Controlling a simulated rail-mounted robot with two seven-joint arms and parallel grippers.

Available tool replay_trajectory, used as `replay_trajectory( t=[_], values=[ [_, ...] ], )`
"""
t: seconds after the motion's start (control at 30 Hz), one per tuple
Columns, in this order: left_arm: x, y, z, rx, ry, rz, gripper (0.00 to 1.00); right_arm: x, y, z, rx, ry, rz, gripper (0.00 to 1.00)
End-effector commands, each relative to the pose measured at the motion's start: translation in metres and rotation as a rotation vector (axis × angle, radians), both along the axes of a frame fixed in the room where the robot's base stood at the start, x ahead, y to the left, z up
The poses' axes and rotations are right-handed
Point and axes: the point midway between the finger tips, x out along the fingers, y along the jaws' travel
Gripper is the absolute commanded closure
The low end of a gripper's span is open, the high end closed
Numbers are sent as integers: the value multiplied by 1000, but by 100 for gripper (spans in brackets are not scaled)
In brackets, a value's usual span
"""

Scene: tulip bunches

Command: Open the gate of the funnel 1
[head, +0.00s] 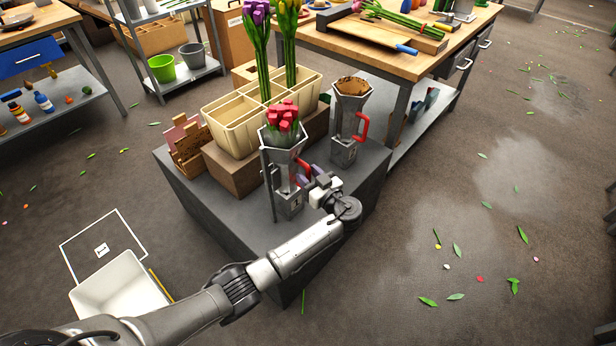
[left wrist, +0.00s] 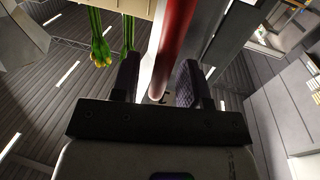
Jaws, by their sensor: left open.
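Funnel 1 (head: 283,160), a grey metal funnel with red tulips (head: 281,120) in its top, stands at the front of the dark grey block. Its red handle (head: 304,166) is on its right side. My left gripper (head: 309,180) is at this handle, with its jaws open. In the left wrist view the red handle (left wrist: 174,40) runs between the two dark fingers, with gaps that are hard to judge. A second funnel (head: 350,115), filled with something brown and also with a red handle, stands behind to the right. My right gripper is not in view.
The dark grey block (head: 235,225) carries a cream divided crate (head: 236,128) with purple and yellow tulips, left of funnel 1. A white bin (head: 118,290) is on the floor at lower left. A wooden workbench (head: 405,66) is behind. The floor at right is open, with scattered leaves.

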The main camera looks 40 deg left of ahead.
Motion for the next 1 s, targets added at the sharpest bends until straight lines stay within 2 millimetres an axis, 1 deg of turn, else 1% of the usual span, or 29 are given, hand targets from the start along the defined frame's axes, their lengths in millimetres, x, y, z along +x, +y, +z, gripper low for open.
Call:
replay_trajectory(
  t=[0.13, 0.4, 0.8, 0.83, 1.0],
  values=[
    [1, 4, 0, 0, 1, 0, 59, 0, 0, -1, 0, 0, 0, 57],
    [1, 4, 0, 0, 1, 0, 60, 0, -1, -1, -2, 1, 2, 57],
    [1, 4, 0, 0, 1, 0, 98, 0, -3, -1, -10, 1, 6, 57],
    [1, 4, 0, 0, 1, 0, 100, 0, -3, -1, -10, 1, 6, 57],
    [1, 4, 0, 0, 1, 0, 100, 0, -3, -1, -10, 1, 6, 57]
  ],
)
